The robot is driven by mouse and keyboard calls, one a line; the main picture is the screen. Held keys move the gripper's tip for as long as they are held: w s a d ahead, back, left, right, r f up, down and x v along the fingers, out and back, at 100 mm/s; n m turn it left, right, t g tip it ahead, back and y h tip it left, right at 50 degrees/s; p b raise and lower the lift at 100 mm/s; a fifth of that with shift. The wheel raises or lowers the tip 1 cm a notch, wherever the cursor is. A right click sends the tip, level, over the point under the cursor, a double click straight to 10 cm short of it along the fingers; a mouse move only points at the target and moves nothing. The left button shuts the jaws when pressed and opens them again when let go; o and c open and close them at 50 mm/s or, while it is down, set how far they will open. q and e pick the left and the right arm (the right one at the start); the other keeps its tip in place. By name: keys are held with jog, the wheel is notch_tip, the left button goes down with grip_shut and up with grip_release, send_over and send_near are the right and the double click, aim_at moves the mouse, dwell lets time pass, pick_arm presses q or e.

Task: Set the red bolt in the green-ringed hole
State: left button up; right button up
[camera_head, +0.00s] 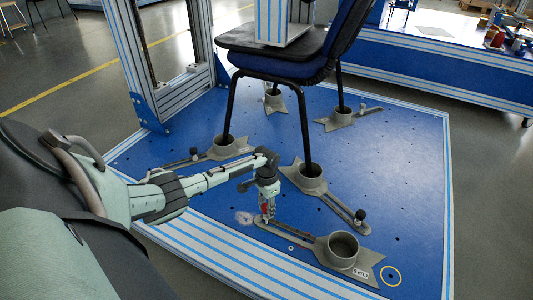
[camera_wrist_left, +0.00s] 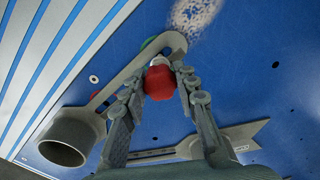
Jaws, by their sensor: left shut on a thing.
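My left gripper (camera_head: 265,216) is shut on the red bolt (camera_wrist_left: 160,83), with a finger on each side of its red head. The bolt's lower end is close to the slotted arm's end. I cannot tell whether it touches, and the hole itself is hidden. My right gripper is not in view.
The clamp foot has an empty round cup (camera_head: 342,246). A yellow ring (camera_head: 391,276) lies beside it on the blue plate (camera_head: 420,190). A chair (camera_head: 275,55) stands with its legs in other grey feet. A metal post (camera_head: 150,65) rises behind.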

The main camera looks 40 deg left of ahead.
pick_arm(q)
jog(key=shift+f+b, duration=1.25)
jog(key=shift+f, duration=0.5)
jog(key=o, duration=1.1)
jog(key=shift+r, duration=0.1)
notch_tip(320, 180, up, 12)
